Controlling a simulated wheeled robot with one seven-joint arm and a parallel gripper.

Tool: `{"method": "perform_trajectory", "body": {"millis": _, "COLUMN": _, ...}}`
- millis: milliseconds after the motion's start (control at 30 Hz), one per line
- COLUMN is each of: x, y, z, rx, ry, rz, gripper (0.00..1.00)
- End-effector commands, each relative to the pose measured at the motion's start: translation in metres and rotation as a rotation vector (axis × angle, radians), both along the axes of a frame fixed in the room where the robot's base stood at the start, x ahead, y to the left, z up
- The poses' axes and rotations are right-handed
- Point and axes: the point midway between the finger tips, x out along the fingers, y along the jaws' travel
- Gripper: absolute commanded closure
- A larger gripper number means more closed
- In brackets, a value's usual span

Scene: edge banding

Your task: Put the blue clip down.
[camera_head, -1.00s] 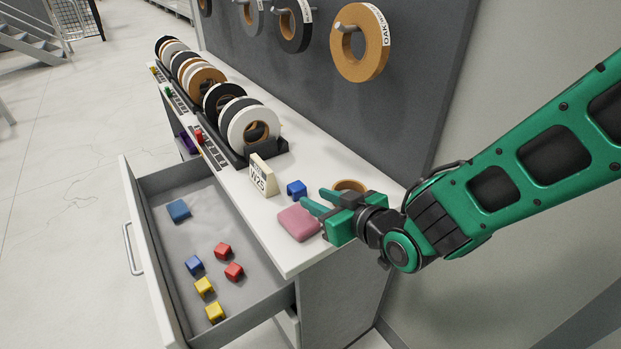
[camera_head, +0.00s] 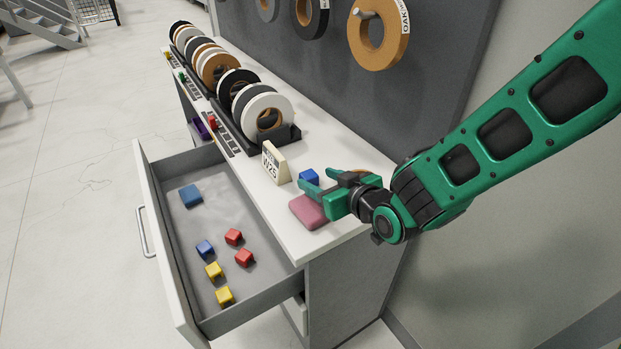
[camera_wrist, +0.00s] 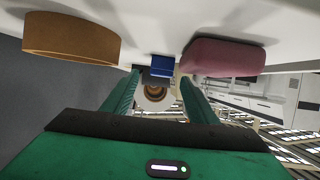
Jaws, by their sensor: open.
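The blue clip (camera_head: 309,177) sits on the white bench top, between the label block and my gripper. My gripper (camera_head: 306,186) is open, with its green fingers pointing left toward the clip. In the wrist view the blue clip (camera_wrist: 162,66) shows beyond the fingertips (camera_wrist: 158,76), on the white surface, which appears at the top of the picture. Nothing is seen held between the fingers. I cannot tell whether a finger touches the clip.
A pink block (camera_head: 307,212) lies near the bench's front edge beside my gripper. A brown tape roll (camera_wrist: 70,38) lies on the other side. The label block (camera_head: 274,162) and rack of rolls (camera_head: 262,121) stand farther left. The open drawer (camera_head: 190,262) holds several coloured clips and a blue block (camera_head: 190,195).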

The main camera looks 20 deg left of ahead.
Motion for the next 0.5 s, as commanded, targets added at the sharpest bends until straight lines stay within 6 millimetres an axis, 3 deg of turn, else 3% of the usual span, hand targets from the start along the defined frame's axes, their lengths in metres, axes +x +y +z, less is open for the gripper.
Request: {"method": "perform_trajectory", "body": {"millis": 500, "x": 0.032, "y": 0.038, "z": -0.019, "rx": -0.001, "ry": 0.0, "rz": 0.001, "gripper": 0.47}}
